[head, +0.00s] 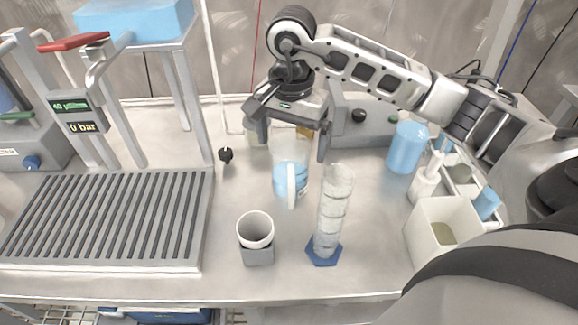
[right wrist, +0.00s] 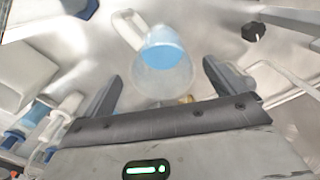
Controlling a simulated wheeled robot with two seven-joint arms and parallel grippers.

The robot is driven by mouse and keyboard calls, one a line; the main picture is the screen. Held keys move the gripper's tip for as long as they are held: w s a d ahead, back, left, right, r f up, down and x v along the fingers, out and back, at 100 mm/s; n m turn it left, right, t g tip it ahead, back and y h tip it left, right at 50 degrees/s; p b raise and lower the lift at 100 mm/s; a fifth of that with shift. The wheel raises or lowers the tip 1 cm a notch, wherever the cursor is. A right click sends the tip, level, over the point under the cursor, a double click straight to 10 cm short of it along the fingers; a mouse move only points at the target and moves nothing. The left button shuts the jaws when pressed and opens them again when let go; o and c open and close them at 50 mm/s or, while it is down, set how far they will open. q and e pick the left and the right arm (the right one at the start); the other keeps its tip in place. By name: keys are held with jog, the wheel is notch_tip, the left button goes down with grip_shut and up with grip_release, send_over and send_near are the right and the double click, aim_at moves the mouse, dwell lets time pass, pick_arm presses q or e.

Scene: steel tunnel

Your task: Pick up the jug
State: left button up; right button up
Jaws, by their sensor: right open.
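The jug (head: 290,180) is a clear vessel with blue liquid in its lower part and a white handle facing the front. It stands upright on the steel bench near the middle of the head view. My right gripper (head: 291,148) is open above and behind the jug, its fingers pointing down and its jaws empty. In the right wrist view the jug (right wrist: 165,72) shows beyond and between the two open fingers (right wrist: 162,75); I cannot tell whether its rim is between them. My left gripper is not in view.
A clear graduated cylinder (head: 333,205) on a blue base stands close right of the jug. A white cup (head: 255,229) on a grey block is front left. A blue beaker (head: 406,147), white bottle (head: 426,180) and cream container (head: 441,230) stand right. A slatted grey platform (head: 105,220) lies left.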

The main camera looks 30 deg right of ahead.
jog(key=shift+a+f+p, duration=0.2)
jog(key=shift+f+p, duration=0.3)
jog(key=shift+f, duration=2.85)
jog(key=c, duration=1.1)
